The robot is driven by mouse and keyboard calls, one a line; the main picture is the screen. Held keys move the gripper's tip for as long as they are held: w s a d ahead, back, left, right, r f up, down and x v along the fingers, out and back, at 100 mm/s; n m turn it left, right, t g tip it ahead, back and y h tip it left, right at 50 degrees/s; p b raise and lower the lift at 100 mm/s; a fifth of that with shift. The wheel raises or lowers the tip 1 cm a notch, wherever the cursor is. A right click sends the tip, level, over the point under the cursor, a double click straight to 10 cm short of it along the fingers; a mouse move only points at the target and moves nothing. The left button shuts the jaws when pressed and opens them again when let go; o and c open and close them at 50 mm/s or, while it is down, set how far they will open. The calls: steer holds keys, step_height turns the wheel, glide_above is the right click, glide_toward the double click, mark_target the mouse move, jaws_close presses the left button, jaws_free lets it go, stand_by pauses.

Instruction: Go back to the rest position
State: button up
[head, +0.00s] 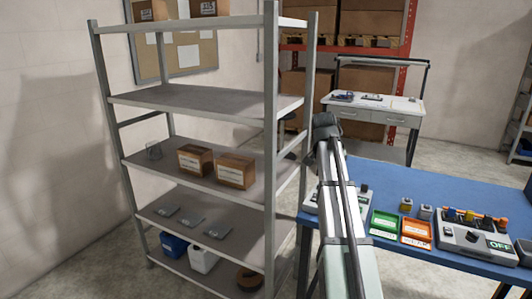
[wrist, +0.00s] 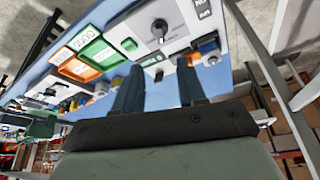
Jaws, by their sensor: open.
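My gripper (wrist: 160,88) is in the wrist view, with its two dark fingers apart and nothing between them. The fingers point toward the blue table and the devices on it. In the head view my arm rises from the bottom edge in front of the table's left part, and the gripper's fingers cannot be made out there. The blue table (head: 465,195) stands at the right. A grey control box (head: 474,240) marked OFF sits on it. A green tray (head: 384,222) and an orange tray (head: 416,232) lie left of that box.
A grey metal shelf (head: 206,99) stands left of my arm, with cardboard boxes (head: 235,171) on its middle level. A white workbench (head: 375,108) stands behind the table. Another device (head: 311,202) is partly hidden by my arm. Open floor shows between the shelf and the workbench.

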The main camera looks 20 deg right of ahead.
steer(key=shift+f, duration=0.1)
steer(key=s+a+f+n+y, duration=0.1)
steer(key=s+a+f+n, duration=0.15)
steer(key=a+f, duration=0.65)
steer(key=s+a+f+n+y, duration=0.1)
steer(key=s+a+f+n, duration=0.3)
steer(key=f, duration=0.9)
steer(key=a+f+n+y, duration=0.1)
steer(key=a+f+n, duration=0.1)
steer(key=a+f, duration=0.8)
steer(key=s+a+f+n+g+y, duration=0.1)
steer(key=s+a+f+n, duration=0.1)
steer(key=s+a+f, duration=0.35)
steer(key=s+a+f+n+g, duration=0.1)
steer(key=s+a+f+n, duration=0.2)
steer(key=s+f, duration=0.4)
steer(key=s+f+g, duration=0.3)
steer(key=s+f, duration=0.7)
steer(key=s, duration=0.4)
steer(key=s+f+g, duration=0.3)
steer(key=s+f, duration=0.8)
steer(key=s, duration=0.3)
steer(key=shift+g, duration=0.3)
steer(key=shift+d+m, duration=0.1)
steer(key=shift+m, duration=0.15)
